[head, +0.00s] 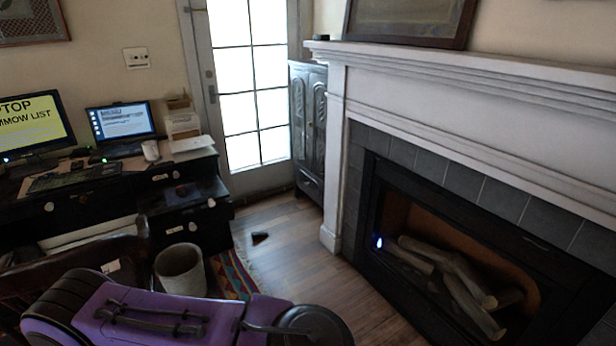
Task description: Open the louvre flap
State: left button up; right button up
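I cannot make out a louvre flap anywhere in the head view. Neither of my grippers can be seen in the head view, so I cannot tell their state. A tall grey cabinet (309,135) with carved double doors stands between the glass door and the fireplace, and its doors look closed. A fireplace opening (372,195) with a dark frame holds several logs (450,270).
A dark desk (120,187) with two screens is at the left. A bin (181,272) stands on the floor before it, beside a patterned rug (233,274). A small dark object (260,237) lies on the wood floor (300,250), otherwise clear up to the glass door (250,85).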

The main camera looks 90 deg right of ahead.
aim_at(421, 312)
jog(key=i, duration=0.85)
jog(key=u, duration=2.7)
jog(key=k, duration=1.9)
jog(key=u, duration=4.25)
jog(key=i, duration=0.6)
jog(key=u, duration=0.25)
